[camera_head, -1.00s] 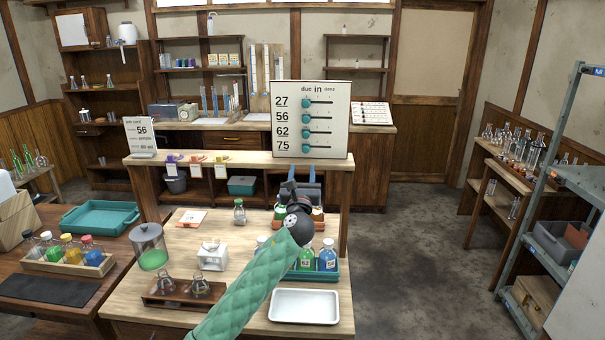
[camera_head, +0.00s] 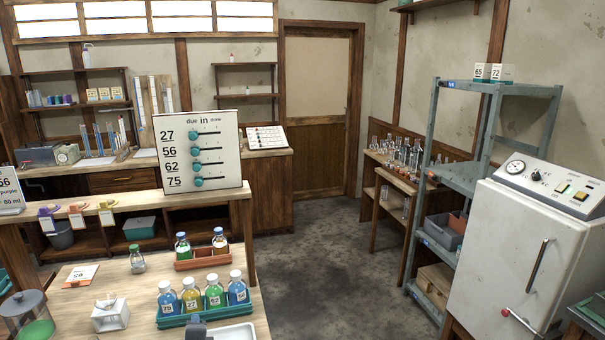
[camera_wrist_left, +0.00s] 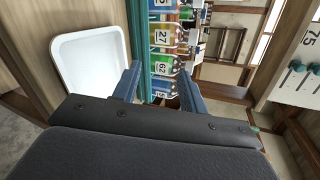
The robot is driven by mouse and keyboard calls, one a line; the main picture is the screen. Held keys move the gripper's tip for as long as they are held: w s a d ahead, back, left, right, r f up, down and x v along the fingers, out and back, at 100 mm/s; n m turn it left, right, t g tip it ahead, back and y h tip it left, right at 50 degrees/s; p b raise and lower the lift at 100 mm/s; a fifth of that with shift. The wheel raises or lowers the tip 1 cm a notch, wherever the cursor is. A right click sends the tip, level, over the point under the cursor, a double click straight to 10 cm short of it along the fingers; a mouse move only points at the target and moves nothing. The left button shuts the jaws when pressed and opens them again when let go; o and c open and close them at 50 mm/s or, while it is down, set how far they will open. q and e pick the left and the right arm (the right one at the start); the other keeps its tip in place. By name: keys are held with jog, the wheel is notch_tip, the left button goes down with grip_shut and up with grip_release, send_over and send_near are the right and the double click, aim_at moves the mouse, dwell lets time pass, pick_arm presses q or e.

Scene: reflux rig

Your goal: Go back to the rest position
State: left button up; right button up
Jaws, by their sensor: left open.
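My left gripper (camera_wrist_left: 158,88) shows in the left wrist view with its two blue fingers spread and nothing held between them. Beyond the fingers is a teal rack (camera_head: 172,321) of labelled bottles, one of them reading 62 (camera_head: 214,293). The white tray (camera_wrist_left: 88,62) lies to the left of the fingers in that view. In the head view only a small dark part, probably of my left gripper, shows at the bottom edge in front of the rack. My right gripper is not in view.
A red-brown rack (camera_head: 203,261) with bottles stands behind the teal rack. The board with sliders (camera_head: 199,150) stands on the raised shelf (camera_head: 130,201). A grey metal shelf (camera_head: 430,170) and a white cabinet (camera_head: 520,260) stand at the right. The floor (camera_head: 320,260) between is clear.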

pick_arm(q)
jog(key=s+d+f+n+g+h, duration=0.25)
jog(key=s+f+n, duration=0.25)
jog(key=s, duration=0.7)
jog(key=s+d+f+n+g+h, duration=0.15)
jog(key=s+f+n+g, duration=0.3)
jog(key=s, duration=0.65)
jog(key=s+d+f+n+g+h, duration=0.1)
jog(key=s+d+f+n+g, duration=0.3)
jog(key=s, duration=0.8)
jog(key=s+f, duration=0.2)
jog(key=f, duration=2)
jog(key=s+d+f, duration=0.1)
jog(key=s+f, duration=0.2)
jog(key=f, duration=2)
jog(key=shift+s+d+n+h, duration=0.2)
jog(key=shift+n+h, duration=0.1)
jog(key=shift+n, duration=0.15)
